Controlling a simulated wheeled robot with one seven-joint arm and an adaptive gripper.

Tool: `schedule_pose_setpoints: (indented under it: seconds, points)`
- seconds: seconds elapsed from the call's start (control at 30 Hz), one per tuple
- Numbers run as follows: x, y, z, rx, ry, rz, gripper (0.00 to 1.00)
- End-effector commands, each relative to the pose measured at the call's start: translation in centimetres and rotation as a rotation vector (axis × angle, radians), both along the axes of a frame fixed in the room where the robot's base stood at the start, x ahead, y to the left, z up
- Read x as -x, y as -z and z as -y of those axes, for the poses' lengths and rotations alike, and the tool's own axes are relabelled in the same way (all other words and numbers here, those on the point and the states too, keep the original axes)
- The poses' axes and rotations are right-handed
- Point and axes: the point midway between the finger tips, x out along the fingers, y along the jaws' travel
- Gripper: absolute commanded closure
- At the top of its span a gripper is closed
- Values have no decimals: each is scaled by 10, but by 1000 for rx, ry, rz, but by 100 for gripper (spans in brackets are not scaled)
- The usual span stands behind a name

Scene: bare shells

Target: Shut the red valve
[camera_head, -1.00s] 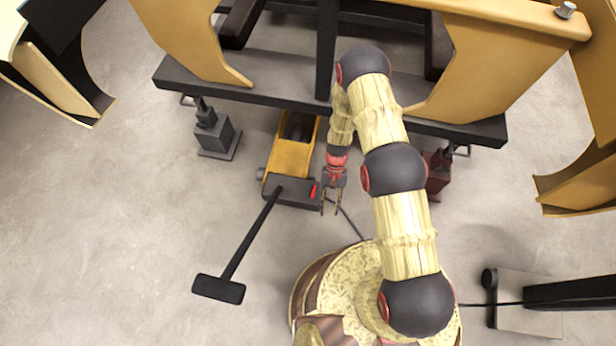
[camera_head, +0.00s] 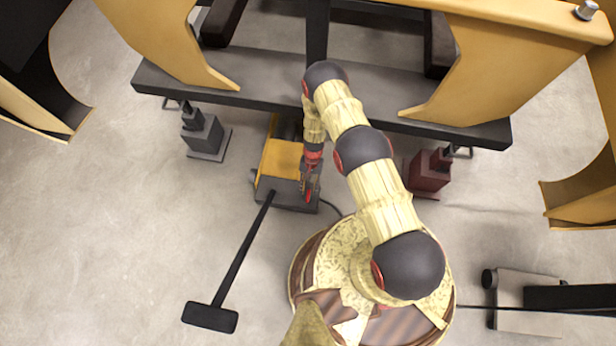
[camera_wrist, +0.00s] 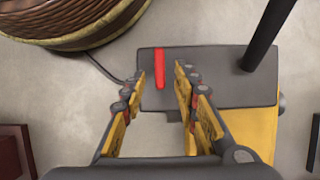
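The red valve is a thin red lever (camera_wrist: 159,68) on the dark grey end block (camera_wrist: 215,65) of a yellow floor jack. In the wrist view it lies between my two fingertips, with a gap on each side. My gripper (camera_wrist: 160,92) is open, its yellow-and-grey fingers straddling the lever. In the head view my gripper (camera_head: 311,186) is over the right part of the jack's end block (camera_head: 281,192) and mostly covers the lever. I cannot tell how far the fingertips reach down beside it.
A black T-handle (camera_head: 240,255) rises from the jack (camera_head: 281,158). A grey stand (camera_head: 206,136) and a dark red stand (camera_head: 430,171) stand to either side. A dark beam frame (camera_head: 245,98) with yellow shells lies beyond. A cable (camera_head: 331,206) runs from the jack; open floor lies left.

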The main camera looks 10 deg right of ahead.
Motion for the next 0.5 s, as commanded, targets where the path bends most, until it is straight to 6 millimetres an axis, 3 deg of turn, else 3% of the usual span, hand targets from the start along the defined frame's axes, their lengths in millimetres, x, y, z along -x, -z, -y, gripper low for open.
schedule_pose_setpoints:
  seconds: [0.03, 0.2, 0.5]
  points:
    - [4, 11, -1, 0, 0, -2, 70]
    - [11, 30, -4, 0, -1, 0, 70]
    - [15, 39, -6, 0, -1, 0, 70]
